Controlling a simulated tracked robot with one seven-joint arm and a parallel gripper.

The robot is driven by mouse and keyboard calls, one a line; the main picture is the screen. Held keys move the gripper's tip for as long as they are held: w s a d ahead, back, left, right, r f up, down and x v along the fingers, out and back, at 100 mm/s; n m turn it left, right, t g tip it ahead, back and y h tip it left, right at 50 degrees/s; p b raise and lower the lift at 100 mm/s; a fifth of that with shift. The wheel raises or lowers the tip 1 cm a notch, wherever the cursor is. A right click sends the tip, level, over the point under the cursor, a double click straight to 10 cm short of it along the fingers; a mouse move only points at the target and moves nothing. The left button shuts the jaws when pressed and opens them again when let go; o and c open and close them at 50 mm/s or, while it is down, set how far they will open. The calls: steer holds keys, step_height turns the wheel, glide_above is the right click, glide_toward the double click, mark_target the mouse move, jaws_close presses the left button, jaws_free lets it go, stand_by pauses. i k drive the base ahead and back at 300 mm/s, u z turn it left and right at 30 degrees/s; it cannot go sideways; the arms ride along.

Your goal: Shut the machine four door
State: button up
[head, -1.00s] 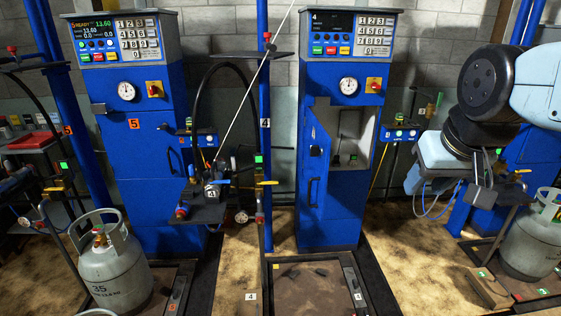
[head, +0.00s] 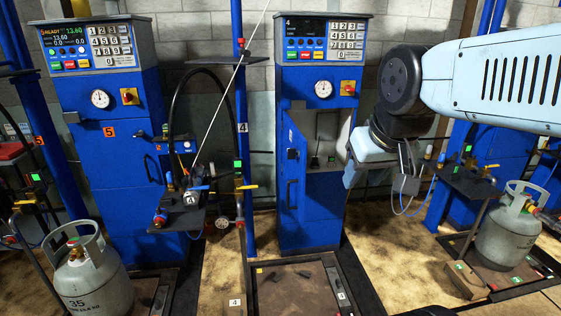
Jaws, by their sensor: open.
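Machine four (head: 345,205) is a blue cabinet with a keypad panel and a display reading 4. Its upper compartment (head: 331,128) is open and shows a pale interior with a dark lever-like part inside. The blue door (head: 295,145) stands ajar at the left side of the opening, swung outward, with a dark latch on it. My gripper (head: 407,190) is open and empty, to the right of the compartment and apart from the door. It points downward under my light blue wrist, and its fingers are only partly visible.
Machine five (head: 115,165) stands to the left. A blue post with a shelf and hoses (head: 190,215) is between the machines. A scale platform (head: 295,285) lies in front of machine four. Grey gas cylinders (head: 92,280) (head: 506,235) stand at both sides.

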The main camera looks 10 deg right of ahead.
mark_target(293, 171)
steer(key=u, duration=0.05)
steer(key=i, duration=0.95)
steer(key=z, duration=0.1)
